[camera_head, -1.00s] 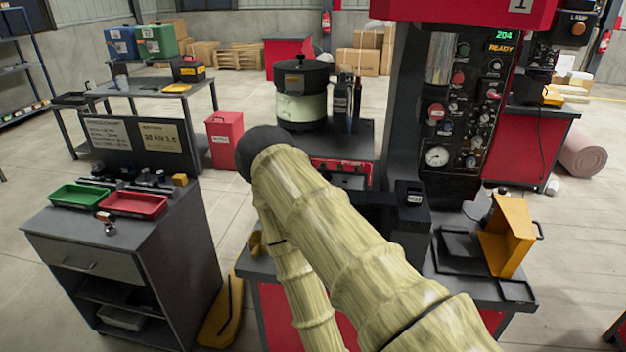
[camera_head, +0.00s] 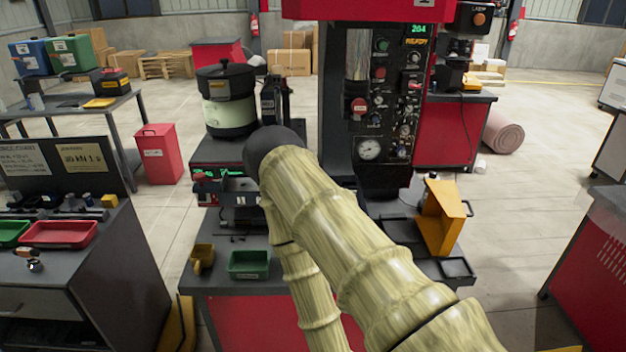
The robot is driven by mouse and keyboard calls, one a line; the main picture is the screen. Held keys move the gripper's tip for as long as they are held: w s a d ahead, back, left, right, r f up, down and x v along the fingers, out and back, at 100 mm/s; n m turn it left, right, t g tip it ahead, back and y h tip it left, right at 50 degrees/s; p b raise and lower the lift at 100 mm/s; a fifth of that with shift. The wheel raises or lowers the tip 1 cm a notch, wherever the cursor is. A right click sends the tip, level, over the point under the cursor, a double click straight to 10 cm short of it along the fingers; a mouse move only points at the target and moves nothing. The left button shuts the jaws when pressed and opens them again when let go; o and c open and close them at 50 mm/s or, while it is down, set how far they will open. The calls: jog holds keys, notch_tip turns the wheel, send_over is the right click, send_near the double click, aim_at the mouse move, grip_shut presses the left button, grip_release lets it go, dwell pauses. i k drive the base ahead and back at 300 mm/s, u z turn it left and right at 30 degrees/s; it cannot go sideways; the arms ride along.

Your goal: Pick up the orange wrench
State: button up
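I cannot make out an orange wrench in the head view. A small item with an orange-brown part (camera_head: 27,254) lies at the front of the left cart, too small to name. An orange angled block (camera_head: 441,216) stands on the right part of the red machine's bench; it does not look like a wrench. My arm, in a pale wood-like pattern, covers the middle of the bench and hides what lies behind it. My gripper is not in view.
The left cart top (camera_head: 70,262) holds a red tray (camera_head: 58,234) and a green tray (camera_head: 12,232). A dark green bin (camera_head: 249,264) and a yellow item (camera_head: 203,258) are on the machine bench. A bowl feeder (camera_head: 228,100) stands behind. Floor is open at right.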

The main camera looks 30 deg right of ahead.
aim_at(34, 265)
jog(key=u, duration=0.7)
